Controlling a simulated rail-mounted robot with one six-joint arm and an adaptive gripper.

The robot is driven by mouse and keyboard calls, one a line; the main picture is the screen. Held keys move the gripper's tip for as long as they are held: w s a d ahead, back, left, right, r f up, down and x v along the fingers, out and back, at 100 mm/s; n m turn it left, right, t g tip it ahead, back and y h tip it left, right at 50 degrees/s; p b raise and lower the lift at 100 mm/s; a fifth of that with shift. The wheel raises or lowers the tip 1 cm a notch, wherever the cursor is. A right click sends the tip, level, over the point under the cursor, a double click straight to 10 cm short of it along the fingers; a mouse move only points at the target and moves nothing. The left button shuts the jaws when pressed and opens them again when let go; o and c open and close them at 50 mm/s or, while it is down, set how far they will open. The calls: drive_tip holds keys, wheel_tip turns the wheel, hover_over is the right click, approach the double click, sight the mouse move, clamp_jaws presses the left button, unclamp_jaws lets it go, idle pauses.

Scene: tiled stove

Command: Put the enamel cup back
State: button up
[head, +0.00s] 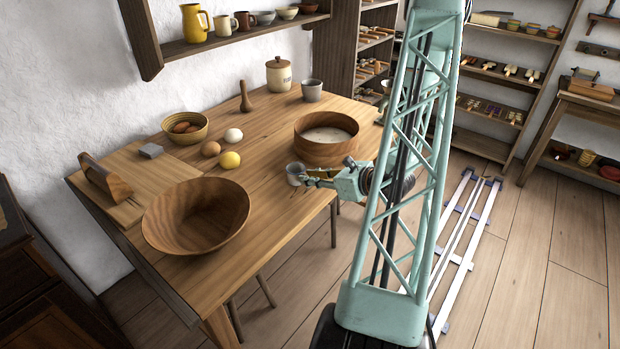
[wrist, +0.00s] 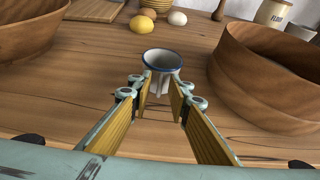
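The enamel cup (head: 294,172) is small, pale and blue-rimmed, and appears upright near the front edge of the wooden table (head: 262,235). My gripper (head: 310,177) reaches it from the right, low over the table edge. In the wrist view the cup (wrist: 161,60) is straight ahead at the tips of my two yellow-padded fingers (wrist: 162,88). Its pale handle seems to point back between them. The fingers are apart, with a clear gap. Whether the pads touch the cup is hard to see.
A round wooden sieve (head: 327,153) stands close behind the cup, and a large wooden bowl (head: 196,216) is to the left. A lemon (head: 229,160), eggs (head: 233,135) and a grey cup (head: 312,90) stand farther back. A wall shelf (head: 230,40) holds a yellow jug (head: 195,24) and mugs (head: 222,26).

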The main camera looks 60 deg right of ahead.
drive_tip(key=shift+r, duration=0.2)
drive_tip(key=p+v, duration=0.2)
drive_tip(key=v, duration=1)
drive_tip(key=shift+p, duration=0.3)
idle(0.4)
drive_tip(key=shift+w+r, duration=0.1)
idle(0.4)
